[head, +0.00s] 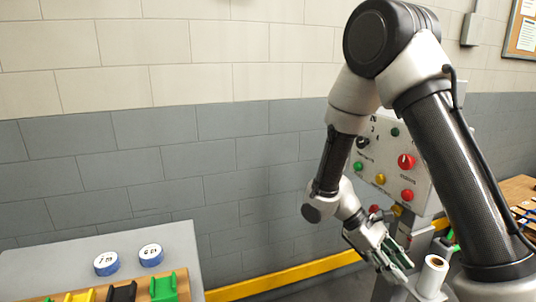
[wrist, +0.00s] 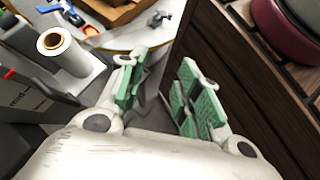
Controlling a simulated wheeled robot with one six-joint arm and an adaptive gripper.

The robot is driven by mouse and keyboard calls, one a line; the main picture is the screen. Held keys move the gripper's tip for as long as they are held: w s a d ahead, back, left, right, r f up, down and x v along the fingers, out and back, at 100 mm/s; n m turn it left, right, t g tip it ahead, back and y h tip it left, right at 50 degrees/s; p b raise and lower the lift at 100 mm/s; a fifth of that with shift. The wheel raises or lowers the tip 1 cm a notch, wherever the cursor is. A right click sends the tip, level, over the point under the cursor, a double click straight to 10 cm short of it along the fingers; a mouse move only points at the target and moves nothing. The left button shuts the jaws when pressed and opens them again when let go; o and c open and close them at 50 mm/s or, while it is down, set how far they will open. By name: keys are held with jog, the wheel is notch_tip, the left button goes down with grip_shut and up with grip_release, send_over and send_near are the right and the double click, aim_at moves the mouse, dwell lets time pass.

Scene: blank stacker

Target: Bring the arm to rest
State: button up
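My gripper (head: 395,252) hangs low at the right in the head view, in front of the control panel stand, with its fingers pointing down and to the right. In the wrist view my gripper (wrist: 158,88) shows two fingers with green pads spread apart, with nothing between them. My arm is bent, its elbow high at the top right of the head view.
A control panel (head: 392,150) with coloured knobs stands behind my arm. A white roll (head: 433,275) stands near my gripper; it also shows in the wrist view (wrist: 64,52). A grey table (head: 180,243) with two blue-rimmed discs is at lower left. A dark wooden cabinet (wrist: 225,75) lies right of the fingers.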

jog(key=s+d+r+m+t+y, duration=0.1)
jog(key=s+r+m+t+y, duration=0.1)
jog(key=r, duration=0.5)
jog(key=s+d+r+m+t+y, duration=0.2)
jog(key=s+r+m+t+y, duration=0.1)
jog(key=r, duration=0.5)
jog(key=s+d+r+m+t+y, duration=0.2)
jog(key=s+r+m+t+y, duration=0.1)
jog(key=r, duration=0.5)
jog(key=s+t, duration=0.1)
jog(key=t, duration=0.1)
jog(key=shift+r+m+t, duration=0.15)
jog(key=shift+m+t, duration=0.15)
jog(key=shift+m, duration=0.1)
jog(key=shift+s, duration=0.1)
dwell(0.8)
